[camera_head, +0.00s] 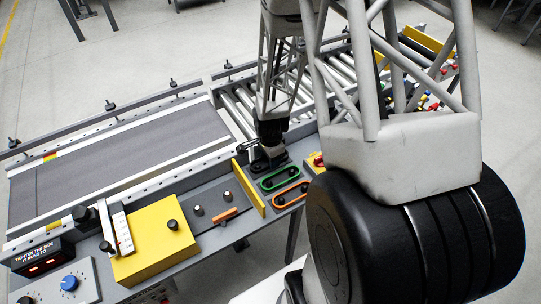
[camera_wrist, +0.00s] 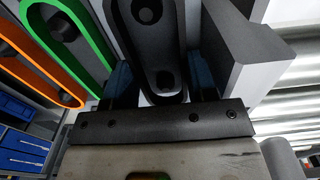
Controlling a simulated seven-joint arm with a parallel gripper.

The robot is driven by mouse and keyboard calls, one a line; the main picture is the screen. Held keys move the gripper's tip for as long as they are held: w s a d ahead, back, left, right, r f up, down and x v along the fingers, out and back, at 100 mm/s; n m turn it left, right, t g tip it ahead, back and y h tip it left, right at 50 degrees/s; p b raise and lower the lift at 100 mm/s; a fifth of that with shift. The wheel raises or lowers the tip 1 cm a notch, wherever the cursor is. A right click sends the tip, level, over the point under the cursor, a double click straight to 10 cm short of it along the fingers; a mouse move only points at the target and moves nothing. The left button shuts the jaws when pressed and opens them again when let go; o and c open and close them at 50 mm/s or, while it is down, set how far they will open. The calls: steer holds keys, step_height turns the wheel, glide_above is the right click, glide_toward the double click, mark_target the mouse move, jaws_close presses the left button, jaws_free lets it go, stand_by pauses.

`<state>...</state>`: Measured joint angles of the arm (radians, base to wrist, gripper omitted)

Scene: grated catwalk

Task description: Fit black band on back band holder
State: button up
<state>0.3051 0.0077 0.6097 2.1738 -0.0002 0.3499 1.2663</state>
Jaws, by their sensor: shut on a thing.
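The black band (camera_wrist: 177,52) is a long dark loop, upper middle in the wrist view. My gripper (camera_wrist: 160,80) is shut on its near end, with one dark finger on each side. Inside the loop I see a grey surface with two dark round posts, those of the back band holder (camera_wrist: 148,50). I cannot tell whether the band is fully down around them. In the head view my gripper (camera_head: 268,155) is low over the back holder spot and mostly hides the band. The green band (camera_head: 280,178) and orange band (camera_head: 291,195) lie in front of it, each around posts.
A yellow upright plate (camera_head: 249,188) stands left of the bands. A yellow box (camera_head: 153,240) is further left. The conveyor belt (camera_head: 125,150) and rollers (camera_head: 236,112) run behind. A grey block (camera_wrist: 245,45) stands close right of my gripper in the wrist view.

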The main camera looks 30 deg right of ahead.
steer(key=shift+f, duration=0.4)
steer(key=o, duration=1)
steer(key=shift+c, duration=0.5)
steer(key=shift+r, duration=0.1)
